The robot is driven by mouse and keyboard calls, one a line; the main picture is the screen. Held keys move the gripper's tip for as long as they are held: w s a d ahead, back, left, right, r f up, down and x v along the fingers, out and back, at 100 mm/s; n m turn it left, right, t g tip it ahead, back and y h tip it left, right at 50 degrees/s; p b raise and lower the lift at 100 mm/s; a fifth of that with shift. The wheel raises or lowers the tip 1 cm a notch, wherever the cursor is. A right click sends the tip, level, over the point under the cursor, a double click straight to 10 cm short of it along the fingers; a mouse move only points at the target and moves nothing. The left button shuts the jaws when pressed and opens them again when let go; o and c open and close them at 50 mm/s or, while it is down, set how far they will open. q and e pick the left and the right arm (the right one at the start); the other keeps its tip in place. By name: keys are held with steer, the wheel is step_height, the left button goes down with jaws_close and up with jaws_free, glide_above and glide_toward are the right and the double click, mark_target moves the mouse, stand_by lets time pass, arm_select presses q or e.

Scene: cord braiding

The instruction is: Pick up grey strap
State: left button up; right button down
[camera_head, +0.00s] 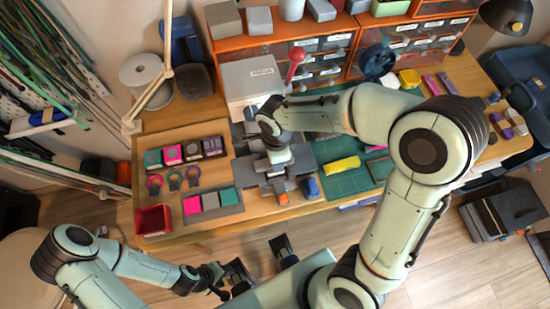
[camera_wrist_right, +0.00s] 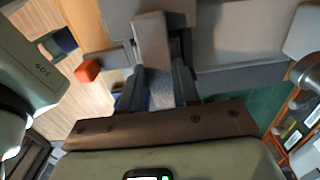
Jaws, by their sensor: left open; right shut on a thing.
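My right gripper (camera_wrist_right: 158,90) is shut on a grey, speckled, strap-like piece (camera_wrist_right: 152,45), which runs up between its fingers over grey machine parts. I cannot tell whether its far end is free. In the head view, my right gripper (camera_head: 279,158) is small and partly hidden by its own wrist, above the grey machine (camera_head: 268,180) at the middle of the bench. My left gripper (camera_head: 260,263) is open and empty, with its fingers wide apart, below the bench's front edge.
Pink, grey (camera_head: 210,201) and teal squares lie on the bench left of the machine, near a red bin (camera_head: 153,220). A green mat (camera_head: 345,183) with a yellow piece (camera_head: 342,164) lies to the right. Orange drawer units (camera_head: 325,62) stand behind. A red-knobbed lever (camera_head: 295,62) rises near my right arm.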

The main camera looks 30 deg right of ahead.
arm_select(q)
steer(key=r+p, duration=0.1)
steer(key=w+r+p, duration=0.1)
steer(key=r+p, duration=0.1)
steer(key=shift+w+r, duration=0.1)
arm_select(e)
step_height(320, 180, up, 20)
